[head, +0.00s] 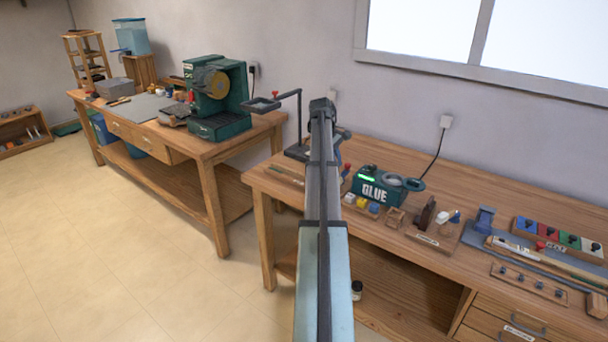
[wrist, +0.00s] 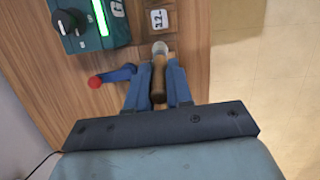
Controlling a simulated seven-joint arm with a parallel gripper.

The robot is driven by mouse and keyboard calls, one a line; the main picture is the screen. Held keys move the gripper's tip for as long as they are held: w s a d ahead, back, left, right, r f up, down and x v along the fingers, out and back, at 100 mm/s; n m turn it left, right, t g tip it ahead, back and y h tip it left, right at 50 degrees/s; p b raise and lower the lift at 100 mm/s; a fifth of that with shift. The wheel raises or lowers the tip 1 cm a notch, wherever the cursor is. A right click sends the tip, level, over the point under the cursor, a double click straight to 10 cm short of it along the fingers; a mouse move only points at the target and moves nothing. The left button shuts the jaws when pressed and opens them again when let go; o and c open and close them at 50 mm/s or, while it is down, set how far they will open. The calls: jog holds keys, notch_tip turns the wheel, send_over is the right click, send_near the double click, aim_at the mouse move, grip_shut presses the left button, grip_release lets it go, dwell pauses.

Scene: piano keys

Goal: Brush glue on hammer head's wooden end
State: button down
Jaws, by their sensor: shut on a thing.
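My gripper (wrist: 155,76) has blue fingers and is shut on a wooden-handled tool (wrist: 158,80), likely the brush, with a pale end pointing up the wrist view. The green glue pot (head: 380,190) stands on the right workbench in the head view; part of it, with a lit green strip, shows in the wrist view (wrist: 90,25). In the head view my arm hides most of the gripper and the held tool. I cannot identify the hammer head with certainty; a dark upright piece (head: 426,214) stands on a small wooden base right of the pot.
A blue piece with a red end (wrist: 110,76) lies close left of my fingers. Small coloured blocks (head: 362,203) sit before the glue pot. A blue clamp-like piece (head: 484,219) and a coloured rack (head: 560,237) are farther right. A green machine (head: 216,98) stands on the left bench.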

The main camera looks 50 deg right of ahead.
jog(key=s+d+r, duration=0.3)
jog(key=s+d, duration=0.4)
jog(key=s, duration=0.1)
jog(key=s+d+r, duration=0.3)
jog(key=s+d, duration=0.3)
jog(key=s, duration=0.1)
notch_tip(320, 180, down, 6)
jog(key=shift+s+g, duration=0.2)
jog(key=shift+g, duration=0.1)
jog(key=shift+f, duration=0.75)
dwell(1.3)
notch_tip(320, 180, up, 7)
dwell(1.3)
